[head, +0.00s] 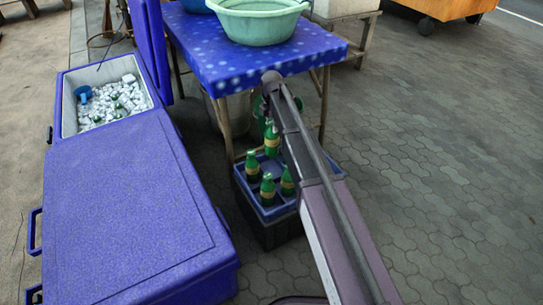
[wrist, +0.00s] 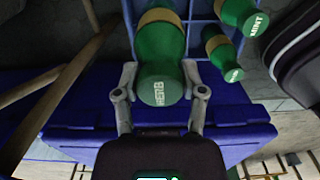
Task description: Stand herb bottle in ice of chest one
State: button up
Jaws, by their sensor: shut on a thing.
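The green herb bottle, with a tan band and "HERB" on its end, is between my gripper's fingers (wrist: 161,84) in the wrist view (wrist: 161,68). My gripper is shut on it. In the head view, a bottle (head: 271,140) at my arm's end, apparently the same one, is above the blue bottle crate (head: 244,190); my fingers are hard to make out there. An open blue chest (head: 66,104) at left holds white ice (head: 108,103), with a blue scoop (head: 83,93) and green bottles partly sunk in it. I cannot read a chest number.
Several green bottles (head: 268,189) stand in the crate; one (wrist: 240,14) reads MINT. A table with a blue spotted cloth (head: 225,58) and a pale green basin (head: 258,22) stands behind the crate. A closed blue lid (head: 130,215) fills the left front. Paving at right is clear.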

jog(key=shift+r+p, duration=3.3)
jog(key=shift+r, duration=0.5)
notch_tip(320, 180, up, 46)
jog(key=p, duration=4.6)
jog(key=shift+a, duration=0.1)
